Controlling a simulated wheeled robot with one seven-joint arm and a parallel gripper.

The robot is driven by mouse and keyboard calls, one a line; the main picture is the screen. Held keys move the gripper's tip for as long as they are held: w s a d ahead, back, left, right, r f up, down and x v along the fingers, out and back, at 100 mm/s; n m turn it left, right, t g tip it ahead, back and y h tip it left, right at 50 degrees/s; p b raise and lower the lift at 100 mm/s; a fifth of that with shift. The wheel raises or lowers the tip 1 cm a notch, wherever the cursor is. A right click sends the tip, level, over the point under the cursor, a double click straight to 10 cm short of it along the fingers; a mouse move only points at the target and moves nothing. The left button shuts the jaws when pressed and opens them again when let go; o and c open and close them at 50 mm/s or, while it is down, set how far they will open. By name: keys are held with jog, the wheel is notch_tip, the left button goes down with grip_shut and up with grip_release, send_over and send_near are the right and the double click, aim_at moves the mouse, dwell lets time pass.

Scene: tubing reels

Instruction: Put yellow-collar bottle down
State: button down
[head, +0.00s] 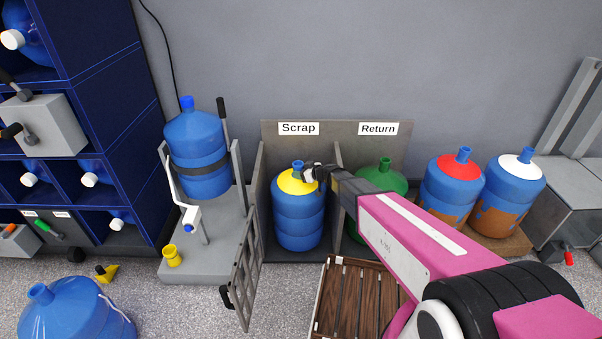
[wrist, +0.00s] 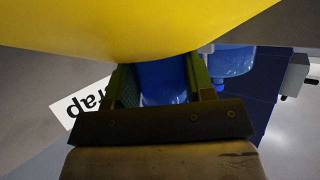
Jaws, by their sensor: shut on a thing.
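The yellow-collar bottle (head: 298,222) is a blue ribbed water bottle with a yellow collar at its shoulder. In the head view it stands upright in the bay under the Scrap sign (head: 298,128). My gripper (head: 309,174) is at its neck, coming from the right, and is shut on the neck. In the wrist view the jaws (wrist: 165,85) lie either side of the blue neck (wrist: 162,82), with the yellow collar (wrist: 150,25) filling the top. Whether the bottle's base touches the bay floor is hard to tell.
An open mesh gate (head: 243,275) stands front left of the Scrap bay. A wooden crate (head: 350,300) lies in front. Red-collar (head: 452,185) and white-collar (head: 512,190) bottles stand at right.

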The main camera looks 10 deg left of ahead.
jog(key=shift+c, duration=2.4)
grip_release()
jog(key=shift+r, duration=0.1)
jog(key=v, duration=0.7)
jog(key=shift+s+d, duration=0.15)
jog(key=shift+d, duration=0.1)
